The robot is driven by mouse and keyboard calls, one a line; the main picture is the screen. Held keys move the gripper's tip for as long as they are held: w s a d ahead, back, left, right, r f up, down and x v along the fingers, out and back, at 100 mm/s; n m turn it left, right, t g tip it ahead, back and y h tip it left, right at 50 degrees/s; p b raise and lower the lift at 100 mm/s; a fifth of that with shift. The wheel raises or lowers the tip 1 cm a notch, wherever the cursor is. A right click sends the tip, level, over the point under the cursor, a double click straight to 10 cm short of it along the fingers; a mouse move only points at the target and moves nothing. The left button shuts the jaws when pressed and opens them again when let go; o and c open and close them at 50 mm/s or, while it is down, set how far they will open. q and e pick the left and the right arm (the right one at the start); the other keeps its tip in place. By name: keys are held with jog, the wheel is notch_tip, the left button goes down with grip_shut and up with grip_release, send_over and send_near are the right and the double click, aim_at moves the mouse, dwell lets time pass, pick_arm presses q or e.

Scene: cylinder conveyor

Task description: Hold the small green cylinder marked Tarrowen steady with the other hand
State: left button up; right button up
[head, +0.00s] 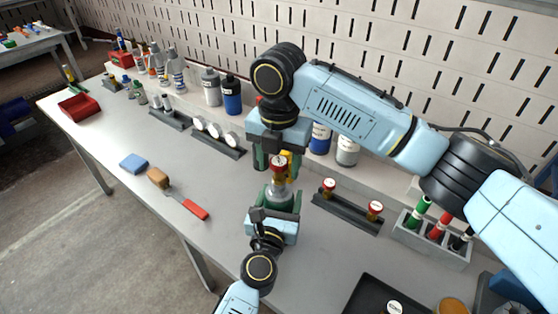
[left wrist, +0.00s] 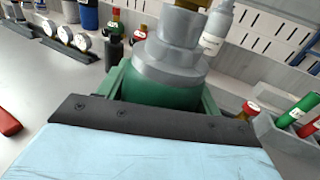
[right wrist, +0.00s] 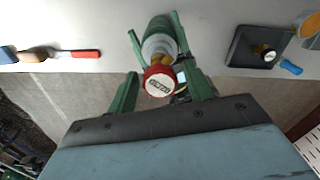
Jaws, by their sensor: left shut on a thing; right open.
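The small green cylinder (head: 281,192) has a grey shoulder, a brass valve and a red knob (head: 278,162) with a white label, whose writing I cannot read. My left gripper (head: 282,199) is shut around its green body from the front; the body also shows in the left wrist view (left wrist: 160,93). My right gripper (head: 277,157) is open above it. In the right wrist view the red knob (right wrist: 159,81) lies between the spread right fingers, with a gap to the left finger; contact on the other side is unclear. The cylinder's base is hidden.
A dark rack with two red-knobbed valves (head: 329,185) stands to the right, beside a grey holder (head: 432,248) of green, red and black cylinders. A black tray (head: 362,291) lies in front. Gauges (head: 215,131) stand behind left. A red-handled brush (head: 193,208) lies left on open tabletop.

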jog(key=n, duration=0.2)
jog(key=shift+n, duration=0.4)
jog(key=shift+f, duration=1.25)
grip_shut()
jog(key=m, duration=0.4)
jog(key=shift+m, duration=1)
